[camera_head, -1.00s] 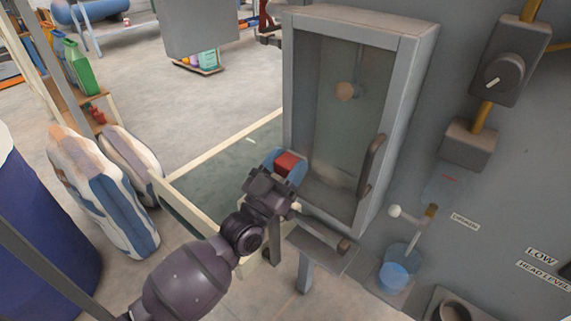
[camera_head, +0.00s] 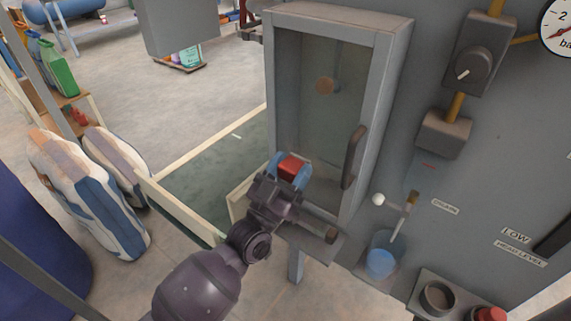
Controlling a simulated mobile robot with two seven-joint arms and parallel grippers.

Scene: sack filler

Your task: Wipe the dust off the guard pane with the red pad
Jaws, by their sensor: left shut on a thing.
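My left gripper (camera_head: 284,178) is shut on the red pad (camera_head: 290,167), which shows between its blue fingertips. The gripper is in front of the lower left part of the guard pane (camera_head: 318,110). I cannot tell whether the pad touches the pane. The pane is a greenish see-through sheet in a grey frame (camera_head: 388,100) with a dark handle (camera_head: 353,157) on its right. Dust on the pane is hard to make out. My right gripper is not in view.
A small ledge (camera_head: 306,238) juts out below the frame. To the right are a blue cup (camera_head: 381,262), a knob box (camera_head: 475,62) and a grey panel. Filled sacks (camera_head: 85,190) lean at the left, beside a low pale rail (camera_head: 180,209).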

